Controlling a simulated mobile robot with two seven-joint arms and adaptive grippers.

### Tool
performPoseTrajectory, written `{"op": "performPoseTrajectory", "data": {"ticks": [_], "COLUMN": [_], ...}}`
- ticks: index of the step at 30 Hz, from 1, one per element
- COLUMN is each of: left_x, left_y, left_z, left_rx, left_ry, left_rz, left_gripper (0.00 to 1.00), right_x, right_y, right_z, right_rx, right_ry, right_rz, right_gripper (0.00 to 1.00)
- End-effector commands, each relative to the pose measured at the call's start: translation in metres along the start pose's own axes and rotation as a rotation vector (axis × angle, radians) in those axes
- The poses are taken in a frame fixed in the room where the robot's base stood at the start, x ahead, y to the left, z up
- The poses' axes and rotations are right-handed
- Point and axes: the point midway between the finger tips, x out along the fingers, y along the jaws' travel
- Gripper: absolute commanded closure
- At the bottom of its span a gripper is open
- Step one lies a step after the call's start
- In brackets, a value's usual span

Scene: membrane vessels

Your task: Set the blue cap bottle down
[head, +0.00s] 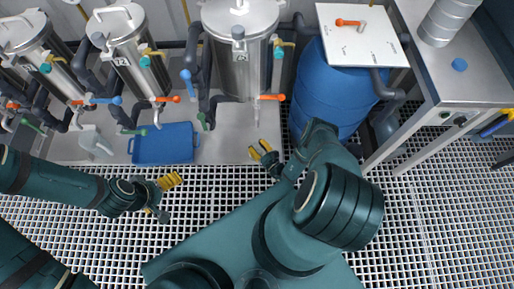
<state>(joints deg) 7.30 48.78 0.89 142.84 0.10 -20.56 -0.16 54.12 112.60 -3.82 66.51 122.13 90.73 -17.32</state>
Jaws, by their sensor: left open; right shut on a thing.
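My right gripper (262,152), with yellow fingers, is in front of the middle steel vessel and left of the blue drum. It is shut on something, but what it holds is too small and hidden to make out. I cannot make out a bottle with a blue cap for certain. My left gripper (166,193), also with yellow fingers, is open over the floor grating, below the blue tray.
A blue tray (132,149) and a clear jug (93,143) are on the pale ledge. Several steel vessels (240,70) with pipes and coloured valve handles stand behind. A blue drum (325,105) bears a white board (362,40). The steel bench (420,75) is mostly clear.

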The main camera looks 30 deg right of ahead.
Motion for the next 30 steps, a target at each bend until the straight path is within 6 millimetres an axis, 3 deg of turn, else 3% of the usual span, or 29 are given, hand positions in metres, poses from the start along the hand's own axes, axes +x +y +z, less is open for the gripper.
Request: {"op": "performPoseTrajectory", "data": {"ticks": [11,12,13,14,26,30], "left_x": [-0.001,-0.001,-0.001,-0.001,-0.001,-0.004], "left_y": [0.0,0.0,0.0,0.0,0.0,0.002], "left_z": [0.0,0.0,0.0,0.0,0.0,0.0], "left_rx": [0.0,0.0,0.0,0.0,0.0,0.0], "left_ry": [0.0,0.0,0.0,0.0,0.0,-0.001], "left_rz": [0.0,0.0,0.0,0.0,0.0,0.0], "left_gripper": [0.0,0.0,0.0,0.0,0.0,0.0], "right_x": [0.0,0.0,0.0,0.0,0.0,-0.021], "right_y": [0.0,0.0,0.0,0.0,0.0,-0.001], "right_z": [-0.003,-0.003,-0.003,-0.003,0.001,0.001], "right_rx": [0.0,0.0,0.0,0.0,0.0,0.002], "right_ry": [0.0,0.001,0.001,0.001,0.0,0.004], "right_rz": [0.0,0.0,0.0,0.001,0.002,-0.003], "right_gripper": [1.0,0.49,0.38,0.35,0.35,0.35]}}
